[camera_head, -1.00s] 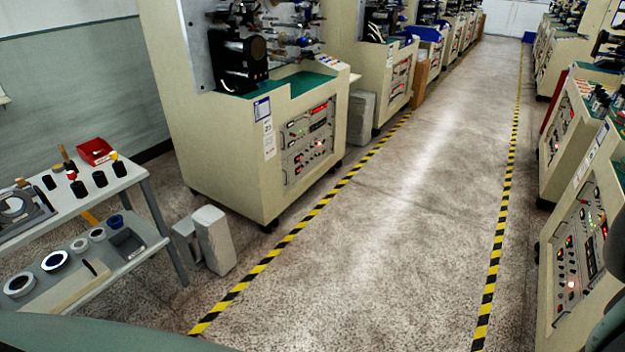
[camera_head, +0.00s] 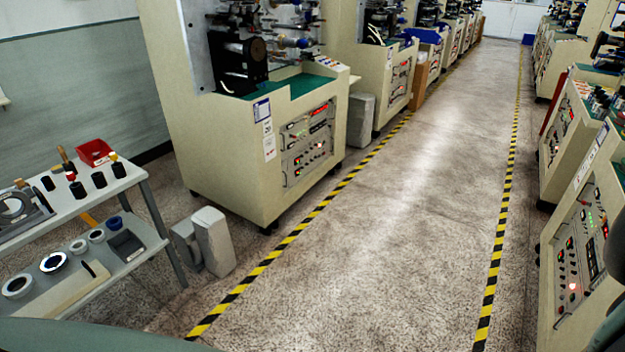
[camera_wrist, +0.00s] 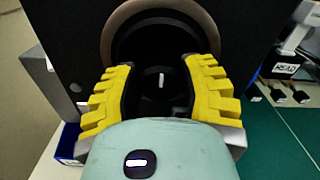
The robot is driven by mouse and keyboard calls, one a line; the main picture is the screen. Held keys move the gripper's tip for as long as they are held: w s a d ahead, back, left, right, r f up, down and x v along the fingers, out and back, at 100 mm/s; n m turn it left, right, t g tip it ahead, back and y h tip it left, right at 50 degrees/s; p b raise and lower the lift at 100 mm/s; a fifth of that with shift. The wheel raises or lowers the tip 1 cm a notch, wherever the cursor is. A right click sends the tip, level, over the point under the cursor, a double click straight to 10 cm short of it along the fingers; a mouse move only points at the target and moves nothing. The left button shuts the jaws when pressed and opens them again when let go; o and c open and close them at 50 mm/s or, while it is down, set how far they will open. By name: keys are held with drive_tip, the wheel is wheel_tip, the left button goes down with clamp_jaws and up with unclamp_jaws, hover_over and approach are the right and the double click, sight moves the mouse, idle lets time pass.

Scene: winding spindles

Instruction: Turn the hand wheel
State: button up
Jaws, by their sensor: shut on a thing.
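The hand wheel (camera_wrist: 150,47) shows in the wrist view as a dark round part with a white mark near its middle, in front of a larger brown-rimmed ring. My gripper (camera_wrist: 160,72) has yellow ribbed fingers, one on each side of the wheel, and is shut on it. The fingers and the pale green gripper body hide the wheel's sides and lower part. My gripper does not show in the head view.
In the wrist view a green work surface (camera_wrist: 275,145) lies to the right. In the head view a machine (camera_head: 215,150) stands left of the aisle (camera_head: 400,200), which is clear. A table (camera_head: 120,187) with parts stands at the left.

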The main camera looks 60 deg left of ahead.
drive_tip(key=c, duration=0.4)
drive_tip(key=shift+o, duration=0.2)
drive_tip(key=shift+w+a+f+m+b, duration=0.1)
drive_tip(key=shift+m+b, duration=0.2)
drive_tip(key=shift+b, duration=0.05)
drive_tip(key=m+b, duration=0.2)
drive_tip(key=m, duration=0.1)
drive_tip(key=m+b, duration=0.3)
drive_tip(key=m, duration=0.2)
drive_tip(key=shift+m, duration=0.4)
drive_tip(key=m+b, duration=0.2)
drive_tip(key=m, duration=0.1)
drive_tip(key=m+b, duration=0.1)
drive_tip(key=m, duration=0.1)
drive_tip(key=shift+s+f+b, duration=0.15)
drive_tip(key=shift+s+b, duration=0.1)
drive_tip(key=shift+b, duration=0.15)
drive_tip(key=m+b, duration=0.1)
drive_tip(key=m, duration=0.1)
drive_tip(key=m+b, duration=0.1)
drive_tip(key=shift+d+m, duration=0.2)
drive_tip(key=shift+m, duration=0.2)
drive_tip(key=shift+m+b, duration=1)
drive_tip(key=shift+m, duration=0.2)
